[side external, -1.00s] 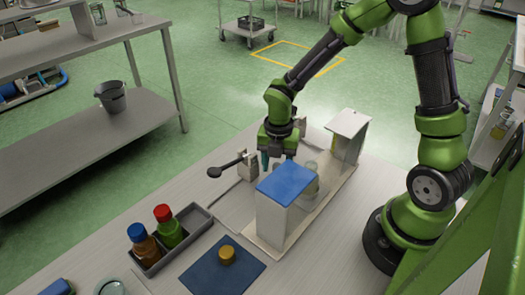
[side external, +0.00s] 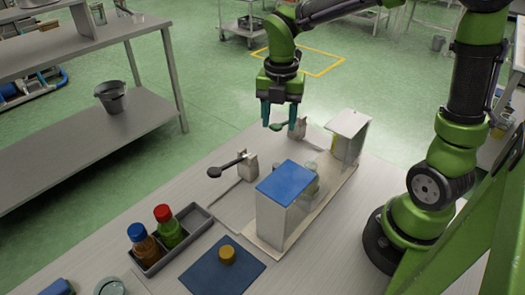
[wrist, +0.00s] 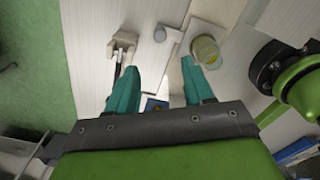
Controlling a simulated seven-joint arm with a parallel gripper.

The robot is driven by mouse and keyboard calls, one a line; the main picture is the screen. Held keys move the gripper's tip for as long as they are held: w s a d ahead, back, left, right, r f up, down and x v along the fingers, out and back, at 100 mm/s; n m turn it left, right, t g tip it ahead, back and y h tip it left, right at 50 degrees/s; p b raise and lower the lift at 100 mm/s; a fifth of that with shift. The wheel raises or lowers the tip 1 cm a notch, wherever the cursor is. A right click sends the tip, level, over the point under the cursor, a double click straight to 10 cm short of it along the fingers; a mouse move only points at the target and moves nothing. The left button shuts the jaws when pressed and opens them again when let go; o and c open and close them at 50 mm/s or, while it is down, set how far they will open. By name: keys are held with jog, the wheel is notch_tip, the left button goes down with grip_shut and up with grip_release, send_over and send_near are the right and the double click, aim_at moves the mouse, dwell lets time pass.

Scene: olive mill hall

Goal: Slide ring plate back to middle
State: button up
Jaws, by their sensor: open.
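My gripper (side external: 279,118) is open and empty, raised above the far end of the bench, with its teal fingers pointing down. It also shows in the wrist view (wrist: 159,74). The jar has yellowish contents in the wrist view (wrist: 206,52). I cannot make out a ring plate for certain.
A grey tray (side external: 205,221) holds a blue-capped bottle (side external: 146,246) and a red-capped bottle (side external: 168,228). A yellow-brown round piece (side external: 227,255) sits on a dark blue mat (side external: 204,278). A shelf unit with a bucket (side external: 111,97) stands at left.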

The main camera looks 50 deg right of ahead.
notch_tip(320, 180, up, 2)
jog(key=shift+r, duration=0.2)
